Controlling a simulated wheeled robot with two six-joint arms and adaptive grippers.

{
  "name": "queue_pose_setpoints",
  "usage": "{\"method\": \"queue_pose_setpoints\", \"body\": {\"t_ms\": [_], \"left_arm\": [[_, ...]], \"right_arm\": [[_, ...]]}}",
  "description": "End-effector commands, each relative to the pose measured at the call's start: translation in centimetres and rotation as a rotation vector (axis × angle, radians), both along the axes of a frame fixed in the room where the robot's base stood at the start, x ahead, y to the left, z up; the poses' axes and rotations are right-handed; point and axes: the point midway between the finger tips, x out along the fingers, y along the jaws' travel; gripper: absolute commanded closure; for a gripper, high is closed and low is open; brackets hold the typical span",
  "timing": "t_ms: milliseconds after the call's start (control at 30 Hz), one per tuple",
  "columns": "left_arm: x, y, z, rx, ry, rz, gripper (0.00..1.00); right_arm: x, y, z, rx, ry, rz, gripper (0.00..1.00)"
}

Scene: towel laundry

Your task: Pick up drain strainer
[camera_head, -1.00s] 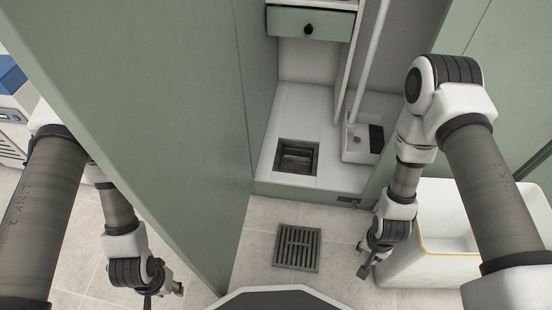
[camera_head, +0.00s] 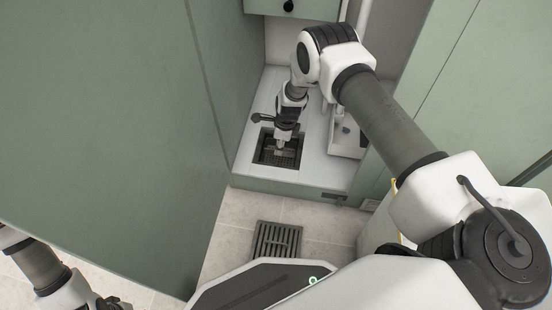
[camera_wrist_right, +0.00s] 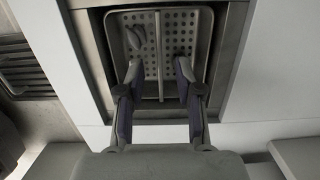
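The drain strainer is a grey perforated basket with an upright central bar, seen in the right wrist view (camera_wrist_right: 200,35). It sits in a square recess in a white raised floor. My right gripper (camera_wrist_right: 158,75) is open over it, with fingers on either side of the bar and gaps between. In the head view my right gripper (camera_head: 281,150) reaches down into the recess and hides much of the strainer. My left gripper (camera_head: 112,303) is partly in view at the lower left, well away; its fingers are not clear.
A dark slotted grate (camera_head: 277,240) lies on the tiled floor in front of the platform (camera_head: 312,155). A small bit of debris (camera_wrist_right: 134,38) lies in the strainer. Green panels (camera_head: 130,130) rise at both sides. A white tray (camera_head: 345,138) stands right of the recess.

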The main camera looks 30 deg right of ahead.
Motion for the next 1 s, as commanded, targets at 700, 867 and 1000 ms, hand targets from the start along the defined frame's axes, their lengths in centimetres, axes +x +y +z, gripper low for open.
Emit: {"method": "queue_pose_setpoints", "body": {"t_ms": [700,867,1000], "left_arm": [[0.2,0.1,-3.0,0.001,-0.004,0.007,0.6],[0.1,0.1,-3.0,0.001,-0.004,0.007,0.6],[0.1,0.1,-2.2,0.001,-0.003,0.006,0.6]], "right_arm": [[0.2,0.3,-4.0,0.0,0.0,0.003,1.0],[0.2,0.2,-4.0,-0.001,-0.001,0.003,1.0],[0.2,0.3,-2.8,-0.001,-0.001,0.003,1.0]]}}
